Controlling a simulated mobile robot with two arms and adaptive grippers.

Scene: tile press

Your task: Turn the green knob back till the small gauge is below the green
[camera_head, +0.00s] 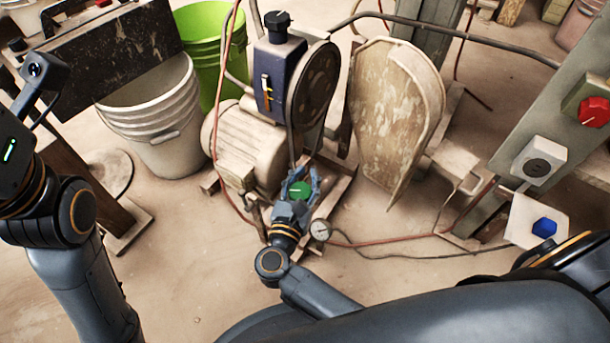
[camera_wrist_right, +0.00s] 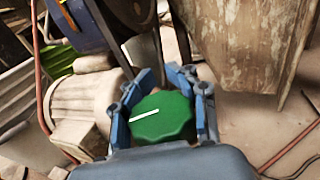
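The green knob (camera_head: 299,189) sits low on the machine, in front of the belt guard. In the right wrist view the green knob (camera_wrist_right: 162,118) carries a white line that points left and slightly down. My right gripper (camera_head: 300,180) has its blue fingers on both sides of the knob; whether they press on it I cannot tell. The small round gauge (camera_head: 320,229) is just right of my right wrist. Its face is pale, and its needle and green band are too small to read. My left arm is at the left edge; its fingers are not visible.
A motor (camera_head: 243,145) and a blue box (camera_head: 283,72) with a black knob (camera_head: 277,22) stand behind. Hoses cross the floor. Buckets (camera_head: 157,125) stand at left.

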